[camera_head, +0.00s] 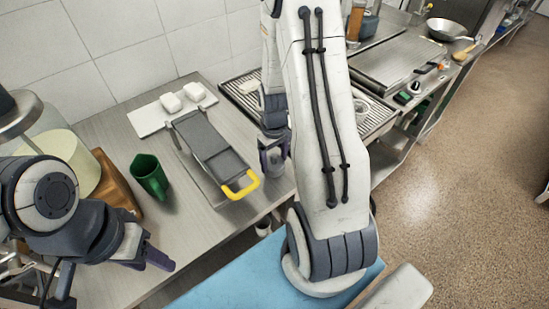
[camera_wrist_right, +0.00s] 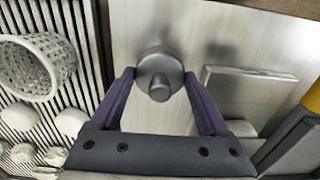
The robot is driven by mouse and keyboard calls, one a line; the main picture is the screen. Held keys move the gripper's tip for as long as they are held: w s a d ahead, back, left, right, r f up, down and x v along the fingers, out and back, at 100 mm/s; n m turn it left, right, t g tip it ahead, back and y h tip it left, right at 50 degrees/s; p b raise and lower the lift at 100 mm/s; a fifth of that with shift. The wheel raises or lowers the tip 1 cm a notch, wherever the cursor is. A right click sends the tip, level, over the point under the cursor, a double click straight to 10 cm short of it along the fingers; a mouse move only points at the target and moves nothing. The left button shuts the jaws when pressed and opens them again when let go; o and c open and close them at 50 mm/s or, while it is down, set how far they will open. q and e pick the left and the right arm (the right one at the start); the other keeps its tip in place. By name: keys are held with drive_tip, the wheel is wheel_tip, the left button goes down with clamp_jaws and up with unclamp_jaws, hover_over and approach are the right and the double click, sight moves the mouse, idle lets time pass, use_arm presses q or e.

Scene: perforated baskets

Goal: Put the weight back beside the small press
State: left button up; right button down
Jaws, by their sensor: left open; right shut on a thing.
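The small press (camera_head: 213,150), a grey hinged plate with a yellow handle, stands on the steel counter in the head view. Part of it, with the yellow handle (camera_wrist_right: 313,96), shows at the right edge of the right wrist view. My right gripper (camera_head: 272,148) is just right of the press, shut on the weight. The weight (camera_wrist_right: 158,72) is a dark grey round piece with a knob, between both fingertips. I cannot tell whether it touches the counter. My left gripper (camera_head: 152,256) is open and empty at the lower left, its fingers seen from the side.
A white board (camera_head: 150,119) with white blocks lies behind the press. A green cup (camera_head: 150,176) stands left of it. A ribbed drain grate (camera_head: 240,92) lies behind my right arm. A white perforated basket (camera_wrist_right: 32,68) lies left of the weight in the right wrist view.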

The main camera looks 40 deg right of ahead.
drive_tip(key=shift+f, duration=0.15)
unclamp_jaws()
